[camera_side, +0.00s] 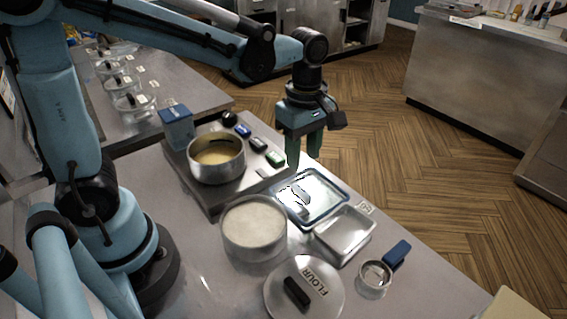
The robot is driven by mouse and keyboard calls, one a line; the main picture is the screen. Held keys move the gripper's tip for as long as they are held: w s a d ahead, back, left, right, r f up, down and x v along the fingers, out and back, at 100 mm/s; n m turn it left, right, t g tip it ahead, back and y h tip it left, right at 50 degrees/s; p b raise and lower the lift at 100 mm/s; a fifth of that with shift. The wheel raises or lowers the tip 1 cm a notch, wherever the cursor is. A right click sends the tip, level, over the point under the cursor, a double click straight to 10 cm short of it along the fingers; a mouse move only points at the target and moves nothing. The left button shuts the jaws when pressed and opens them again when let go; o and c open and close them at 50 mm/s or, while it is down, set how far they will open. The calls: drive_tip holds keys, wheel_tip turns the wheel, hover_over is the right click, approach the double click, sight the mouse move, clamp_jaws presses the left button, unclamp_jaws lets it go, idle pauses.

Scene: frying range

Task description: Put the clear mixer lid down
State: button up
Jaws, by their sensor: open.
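A clear, flat, rectangular piece with a dark blue rim (338,187), which looks like the clear mixer lid, lies on the steel counter right of the cooking unit. Bright glare and a pale shape show on its left part, so I cannot tell its handle or what lies under it. My gripper (304,156) points down just above and behind it in the picture. Its two fingers are apart with nothing seen between them. The fingertips look clear of the lid, though the gap is hard to judge from this side.
A pot (217,160) of yellowish liquid stands on the cooking unit (196,195). Close to the lid are a flour tub (254,228), an empty metal tray (345,232), the round FLOUR lid (322,300) and a small sieve-like cup (374,280) with a blue handle. The counter's right edge is near.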

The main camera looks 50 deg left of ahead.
drive_tip(key=s+a+r+m+t, duration=0.1)
drive_tip(key=s+a+m+t, duration=0.1)
drive_tip(key=m, duration=0.7)
drive_tip(key=s+a+r+m+t, duration=0.1)
drive_tip(key=s+a+m+t, duration=0.2)
drive_tip(key=m, duration=0.6)
drive_tip(key=shift+s+r+t, duration=0.3)
drive_tip(key=shift+t, duration=0.8)
